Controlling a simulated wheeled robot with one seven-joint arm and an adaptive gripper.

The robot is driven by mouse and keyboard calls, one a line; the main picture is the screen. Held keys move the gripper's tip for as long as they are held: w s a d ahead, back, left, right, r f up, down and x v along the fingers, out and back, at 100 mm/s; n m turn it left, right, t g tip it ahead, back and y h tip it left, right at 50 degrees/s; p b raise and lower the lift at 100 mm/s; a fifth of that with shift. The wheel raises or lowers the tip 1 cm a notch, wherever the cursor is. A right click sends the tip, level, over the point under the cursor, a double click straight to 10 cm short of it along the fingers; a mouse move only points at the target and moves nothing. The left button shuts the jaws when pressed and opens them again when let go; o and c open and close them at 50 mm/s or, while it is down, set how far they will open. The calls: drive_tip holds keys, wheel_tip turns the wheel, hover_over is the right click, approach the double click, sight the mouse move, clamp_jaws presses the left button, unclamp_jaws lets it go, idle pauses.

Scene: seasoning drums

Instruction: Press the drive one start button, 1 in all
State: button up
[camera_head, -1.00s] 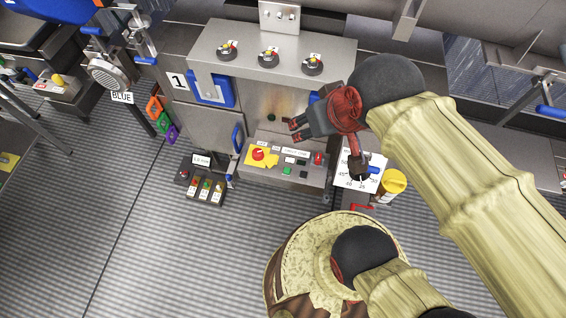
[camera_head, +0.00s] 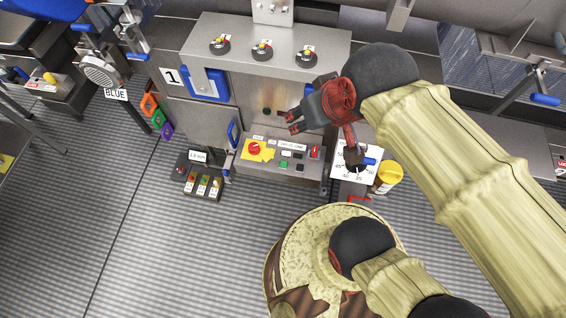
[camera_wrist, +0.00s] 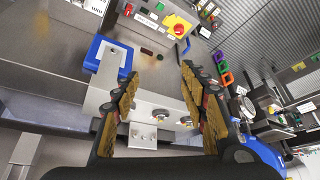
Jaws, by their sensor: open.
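The drive one panel (camera_head: 237,175) is a grey sloped box on the front of the steel machine. A red mushroom button (camera_head: 254,148) stands on a yellow plate at the left. My gripper (camera_head: 287,122) is open and empty, above and behind the panel near the machine's front, apart from the buttons. In the wrist view the open fingers (camera_wrist: 159,72) frame the steel front, with the panel's red mushroom button (camera_wrist: 179,28) beyond them at the top.
A small button box (camera_head: 198,181) stands left of the panel. A dial sheet (camera_head: 345,155) and a yellow container (camera_head: 388,176) are to the right. A blue handle (camera_head: 233,133) stands out beside the panel. Three round knobs sit on the machine top (camera_head: 290,35).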

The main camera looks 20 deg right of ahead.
drive_tip(key=c, duration=1)
clamp_jaws()
idle(0.7)
